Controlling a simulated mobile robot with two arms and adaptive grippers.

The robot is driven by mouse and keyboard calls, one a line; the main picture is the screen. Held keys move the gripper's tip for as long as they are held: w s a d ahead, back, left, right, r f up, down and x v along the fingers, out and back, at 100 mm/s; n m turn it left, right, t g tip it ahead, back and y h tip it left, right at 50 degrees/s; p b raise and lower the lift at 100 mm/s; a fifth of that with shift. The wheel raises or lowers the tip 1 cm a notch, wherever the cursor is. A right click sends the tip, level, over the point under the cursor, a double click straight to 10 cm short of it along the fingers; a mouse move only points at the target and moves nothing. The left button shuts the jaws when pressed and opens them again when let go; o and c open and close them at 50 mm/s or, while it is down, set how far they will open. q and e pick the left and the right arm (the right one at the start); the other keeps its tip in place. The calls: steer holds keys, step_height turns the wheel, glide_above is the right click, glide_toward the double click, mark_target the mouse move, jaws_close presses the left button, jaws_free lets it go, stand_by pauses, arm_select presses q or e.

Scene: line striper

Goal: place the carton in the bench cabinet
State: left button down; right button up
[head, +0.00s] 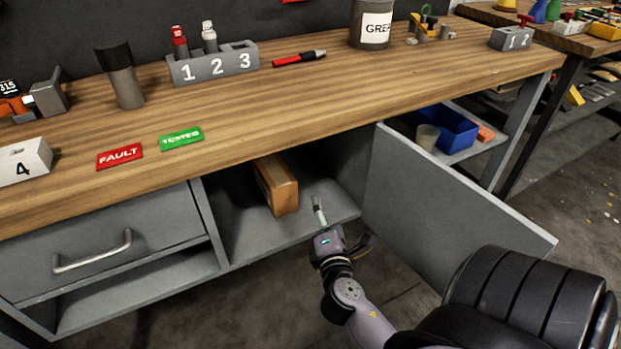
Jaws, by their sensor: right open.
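The brown carton (276,184) stands inside the open bench cabinet (240,228), on its floor near the middle. The cabinet door (450,205) is swung open to the right. My right gripper (325,215) is at the cabinet's front opening, just right of the carton. It looks open and apart from the carton, with nothing seen between its fingers. Part of the carton's upper back is in the shade under the bench top. My left gripper is not in view.
The drawer (100,255) with a bar handle is shut, left of the cabinet. The wooden bench top (230,120) overhangs the cabinet and bears FAULT (119,156) and TESTED (181,138) plates and a numbered holder (212,65). A blue bin (452,130) sits on the shelf beyond the door.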

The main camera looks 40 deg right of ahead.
steer(key=s+a+f+m+g+y, duration=0.5)
steer(key=s+a+f+m, duration=0.1)
steer(key=s+a, duration=0.2)
steer(key=s+a+f+m+g+y, duration=0.4)
steer(key=s+a+f+m+g, duration=0.1)
steer(key=a, duration=0.5)
steer(key=s+f+m, duration=0.1)
steer(key=s+m, duration=0.1)
steer(key=s, duration=0.1)
steer(key=shift+a+f+y, duration=0.25)
steer(key=shift+y, duration=0.15)
